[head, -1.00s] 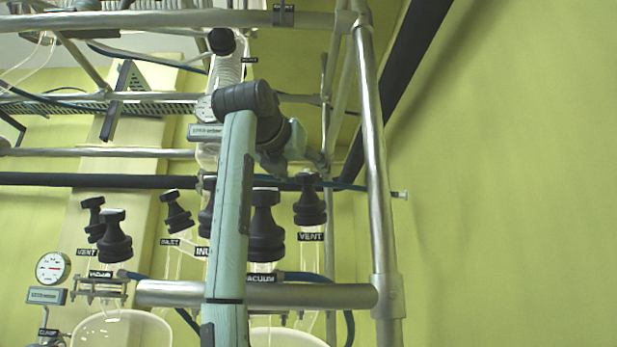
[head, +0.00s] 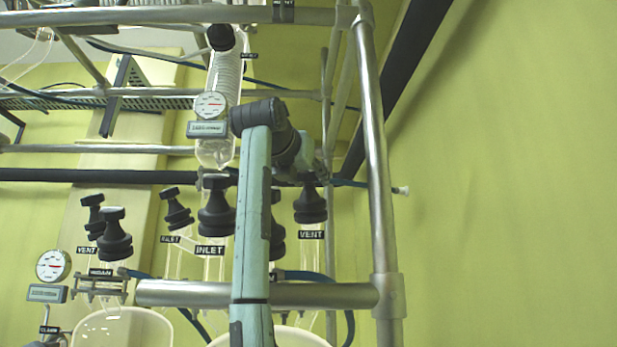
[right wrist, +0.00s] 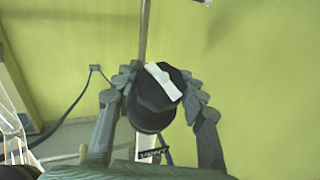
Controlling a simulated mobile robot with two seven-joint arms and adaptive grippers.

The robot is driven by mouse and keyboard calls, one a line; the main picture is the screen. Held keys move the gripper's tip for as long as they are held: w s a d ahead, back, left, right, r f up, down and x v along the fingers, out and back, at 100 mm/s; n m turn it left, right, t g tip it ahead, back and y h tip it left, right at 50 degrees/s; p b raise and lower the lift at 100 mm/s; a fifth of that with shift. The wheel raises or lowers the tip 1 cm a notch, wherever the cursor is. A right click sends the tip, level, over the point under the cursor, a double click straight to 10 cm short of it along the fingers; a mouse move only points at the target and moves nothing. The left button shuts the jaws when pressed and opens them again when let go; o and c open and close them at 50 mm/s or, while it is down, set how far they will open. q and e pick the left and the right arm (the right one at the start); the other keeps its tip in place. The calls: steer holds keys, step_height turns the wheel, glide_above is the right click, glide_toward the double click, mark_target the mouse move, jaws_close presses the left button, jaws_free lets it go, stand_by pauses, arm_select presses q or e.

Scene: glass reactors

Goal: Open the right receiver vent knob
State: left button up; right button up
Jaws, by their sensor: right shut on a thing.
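The right receiver vent knob (head: 310,205) is a black stepped knob above a VENT label (head: 311,234), at the right of the row in the head view. In the right wrist view the knob (right wrist: 157,98) shows from above, with a white bar across its top, and the VENT label is below it. My right gripper (head: 312,174) is at the top of this knob. In the right wrist view its two fingers (right wrist: 160,88) stand on either side of the knob and are shut on it. My left gripper is not in view.
An INLET knob (head: 216,207) stands left of my right arm. Another black knob (head: 277,228) is partly hidden behind the arm. A metal frame post (head: 376,150) rises just right of the vent knob, and a horizontal rail (head: 190,294) crosses below.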

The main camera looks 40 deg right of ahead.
steer(key=shift+n, duration=0.3)
steer(key=shift+c, duration=0.5)
steer(key=n+t+y+b, duration=0.1)
steer(key=n+t+y, duration=0.2)
steer(key=n, duration=0.1)
steer(key=shift+a+y+b, duration=0.1)
steer(key=shift+y+b, duration=0.2)
steer(key=shift+b, duration=0.05)
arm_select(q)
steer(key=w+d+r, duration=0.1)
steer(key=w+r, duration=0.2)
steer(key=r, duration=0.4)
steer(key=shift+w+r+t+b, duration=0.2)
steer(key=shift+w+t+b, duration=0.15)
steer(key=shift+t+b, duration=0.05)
arm_select(e)
steer(key=shift+n+t+y, duration=0.55)
steer(key=shift+n+y, duration=0.7)
steer(key=shift+n, duration=0.2)
steer(key=shift+n+t+y, duration=0.55)
steer(key=shift+n+y, duration=0.7)
steer(key=shift+n, duration=0.2)
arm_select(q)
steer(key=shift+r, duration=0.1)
arm_select(e)
steer(key=o, duration=1.2)
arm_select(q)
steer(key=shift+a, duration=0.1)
arm_select(e)
steer(key=shift+r, duration=0.1)
